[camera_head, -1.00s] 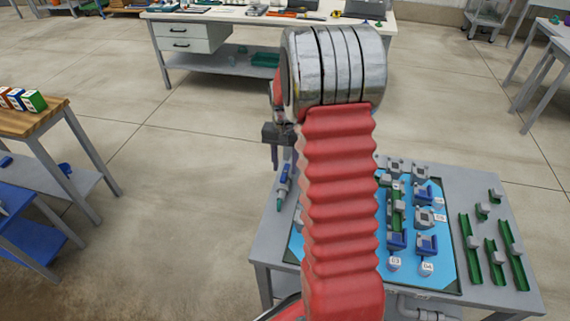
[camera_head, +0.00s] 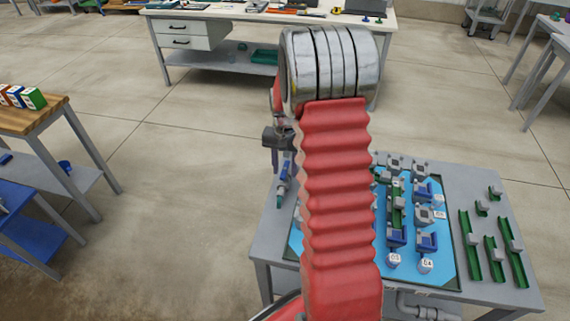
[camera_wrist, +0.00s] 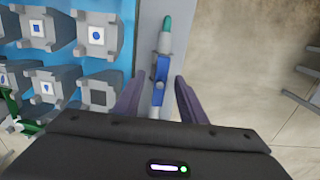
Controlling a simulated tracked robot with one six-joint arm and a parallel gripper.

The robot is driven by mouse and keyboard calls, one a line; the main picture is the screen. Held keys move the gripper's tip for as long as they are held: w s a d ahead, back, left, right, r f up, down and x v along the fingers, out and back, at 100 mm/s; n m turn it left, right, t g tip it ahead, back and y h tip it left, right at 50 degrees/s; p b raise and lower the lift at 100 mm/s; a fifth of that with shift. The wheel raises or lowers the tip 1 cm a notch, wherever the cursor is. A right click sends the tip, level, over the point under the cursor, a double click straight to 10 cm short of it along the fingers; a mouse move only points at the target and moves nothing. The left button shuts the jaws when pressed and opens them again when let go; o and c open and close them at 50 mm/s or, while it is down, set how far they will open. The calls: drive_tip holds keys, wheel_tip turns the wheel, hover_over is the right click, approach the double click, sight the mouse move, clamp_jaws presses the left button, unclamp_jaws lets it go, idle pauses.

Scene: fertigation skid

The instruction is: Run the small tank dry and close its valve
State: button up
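My gripper (camera_wrist: 158,102) is open, with its two dark fingers apart. In the wrist view a slim grey fitting with a blue middle part (camera_wrist: 160,70) and a teal tip (camera_wrist: 167,24) lies between and ahead of the fingers. I cannot tell whether it is a valve or a tool. In the head view my gripper (camera_head: 274,157) is above the bench's left edge, near this fitting (camera_head: 283,182). Several grey block-shaped units (camera_wrist: 98,36) with picture labels stand on a blue panel to the left in the wrist view. I cannot tell which part is the small tank.
The grey bench (camera_head: 480,185) carries the blue panel (camera_head: 443,265), partly hidden by my red arm. Green channels (camera_head: 492,258) with grey blocks lie at its right. A wooden table (camera_head: 35,122) stands left and a white workbench (camera_head: 235,15) behind. The floor between is clear.

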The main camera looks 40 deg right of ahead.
drive_tip(key=shift+f, duration=0.75)
drive_tip(key=shift+c, duration=0.5)
clamp_jaws()
drive_tip(key=shift+m, duration=0.3)
drive_tip(key=m, duration=1.4)
drive_tip(key=shift+m, duration=2.5)
